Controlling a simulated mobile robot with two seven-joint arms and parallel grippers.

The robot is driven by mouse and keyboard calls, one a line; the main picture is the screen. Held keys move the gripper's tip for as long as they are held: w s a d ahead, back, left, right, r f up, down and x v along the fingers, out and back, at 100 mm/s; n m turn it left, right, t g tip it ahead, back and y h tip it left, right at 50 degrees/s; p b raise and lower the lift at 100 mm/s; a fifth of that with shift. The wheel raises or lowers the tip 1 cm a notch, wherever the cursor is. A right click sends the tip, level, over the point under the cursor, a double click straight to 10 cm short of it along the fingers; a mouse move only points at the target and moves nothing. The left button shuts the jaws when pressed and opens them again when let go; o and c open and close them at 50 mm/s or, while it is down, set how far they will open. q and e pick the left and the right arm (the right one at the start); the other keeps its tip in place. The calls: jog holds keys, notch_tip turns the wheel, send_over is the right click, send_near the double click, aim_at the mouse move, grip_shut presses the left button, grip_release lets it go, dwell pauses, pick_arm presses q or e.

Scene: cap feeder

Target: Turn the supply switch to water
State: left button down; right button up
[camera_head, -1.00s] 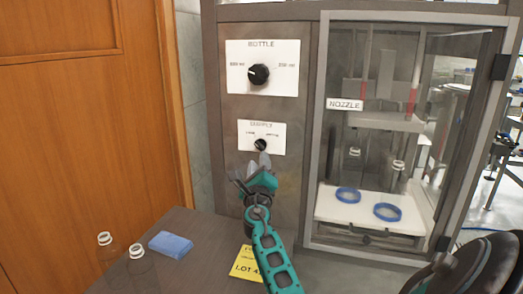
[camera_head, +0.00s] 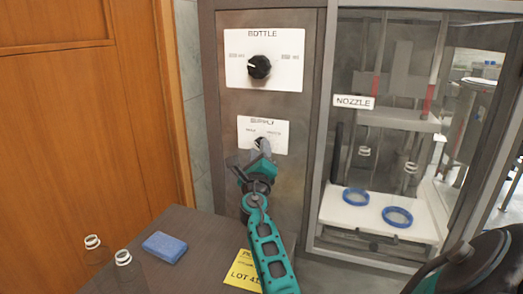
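One finger overlaps the lower part of the knob, and the other is lower left. I cannot tell whether it touches the knob. The fingers partly hide the knob, so its pointing direction is unclear. My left gripper is not in view.
A larger black BOTTLE knob (camera_head: 259,67) sits above on its own plate. To the right is a glazed NOZZLE cabinet with blue rings (camera_head: 397,216). On the grey table are two clear bottles (camera_head: 123,258), a blue sponge-like block (camera_head: 165,247) and a yellow LOT card (camera_head: 243,272).

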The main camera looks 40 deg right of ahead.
dwell(0.4)
grip_shut()
